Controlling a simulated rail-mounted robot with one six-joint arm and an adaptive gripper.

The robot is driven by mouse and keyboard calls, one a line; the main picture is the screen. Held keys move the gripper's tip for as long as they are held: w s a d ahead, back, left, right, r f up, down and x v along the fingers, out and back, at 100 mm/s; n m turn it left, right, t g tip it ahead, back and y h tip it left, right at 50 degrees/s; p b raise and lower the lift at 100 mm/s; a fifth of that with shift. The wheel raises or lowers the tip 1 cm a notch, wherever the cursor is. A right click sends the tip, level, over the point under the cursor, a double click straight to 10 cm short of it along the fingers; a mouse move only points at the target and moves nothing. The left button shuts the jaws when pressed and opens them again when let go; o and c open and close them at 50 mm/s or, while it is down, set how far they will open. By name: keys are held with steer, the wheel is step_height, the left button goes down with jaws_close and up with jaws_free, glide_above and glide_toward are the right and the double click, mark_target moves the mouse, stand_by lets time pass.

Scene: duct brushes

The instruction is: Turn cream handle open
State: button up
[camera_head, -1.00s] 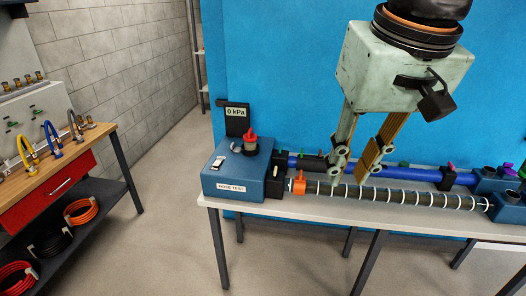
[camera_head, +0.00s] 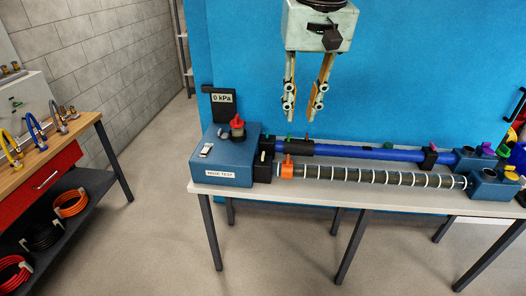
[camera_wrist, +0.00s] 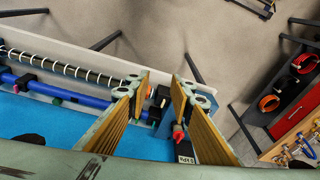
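A small cream piece (camera_head: 263,156), which looks like the cream handle, stands upright on the black block at the right side of the blue hose-test box (camera_head: 222,177). It is too small to tell its exact shape. It is not clearly visible in the wrist view. My gripper (camera_head: 301,113) hangs above the bench, higher than the black block and to its right, touching nothing. The fingers are apart and empty. In the wrist view my gripper (camera_wrist: 163,88) shows a clear gap between its fingers, with the black block beyond partly hidden.
A red knob (camera_head: 237,122) and a 0 kPa display (camera_head: 222,98) rise from the box. A ringed dark hose (camera_head: 370,177) with an orange clamp (camera_head: 287,166) and a blue pipe (camera_head: 375,153) run along the bench. A blue panel (camera_head: 420,80) stands behind.

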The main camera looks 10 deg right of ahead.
steer(key=w+f+p, duration=0.2)
steer(key=w+f, duration=0.1)
steer(key=w, duration=0.7)
steer(key=m+g+p, duration=0.2)
steer(key=p, duration=0.3)
glide_above(263, 154)
step_height(263, 154, down, 22)
steer(key=shift+f, duration=0.1)
steer(key=shift+f+p, duration=0.7)
steer(key=shift+f, duration=6.2)
steer(key=shift+c, duration=0.7)
jaws_close()
